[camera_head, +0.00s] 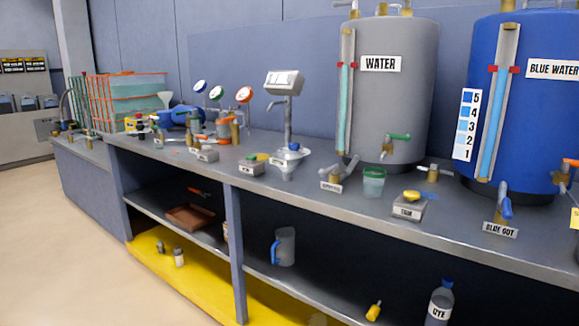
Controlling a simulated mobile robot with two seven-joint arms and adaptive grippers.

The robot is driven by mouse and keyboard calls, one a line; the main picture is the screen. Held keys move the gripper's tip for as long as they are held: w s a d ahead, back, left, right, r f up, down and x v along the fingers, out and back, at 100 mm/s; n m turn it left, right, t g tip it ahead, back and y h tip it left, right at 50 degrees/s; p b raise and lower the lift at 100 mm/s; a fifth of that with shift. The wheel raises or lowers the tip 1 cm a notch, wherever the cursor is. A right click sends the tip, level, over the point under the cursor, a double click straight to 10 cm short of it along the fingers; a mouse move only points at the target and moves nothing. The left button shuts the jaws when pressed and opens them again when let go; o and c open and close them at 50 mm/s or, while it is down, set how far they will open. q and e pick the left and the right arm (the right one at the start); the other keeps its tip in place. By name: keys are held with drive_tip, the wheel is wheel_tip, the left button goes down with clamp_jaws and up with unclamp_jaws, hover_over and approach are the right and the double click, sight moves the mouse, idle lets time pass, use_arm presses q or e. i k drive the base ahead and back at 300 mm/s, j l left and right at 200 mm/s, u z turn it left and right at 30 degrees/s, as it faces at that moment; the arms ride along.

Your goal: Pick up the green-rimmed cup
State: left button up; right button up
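The green-rimmed cup (374,182) is a small translucent cup with a green rim. It stands upright on the grey bench top, in front of the grey WATER tank (405,90) and below that tank's green-handled tap (393,140). Nothing touches it from above, and it is fully visible. Neither of my grippers shows in the head view.
Taps and valves (340,175) stand left of the cup, and a labelled box with a yellow knob (409,205) stands close on its right. The BLUE WATER tank (535,100) is further right. A mug with a blue handle (284,247) sits on the lower shelf.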

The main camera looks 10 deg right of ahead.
sight(374, 179)
drive_tip(key=i+j+z, duration=0.55)
drive_tip(key=i+j, duration=0.2)
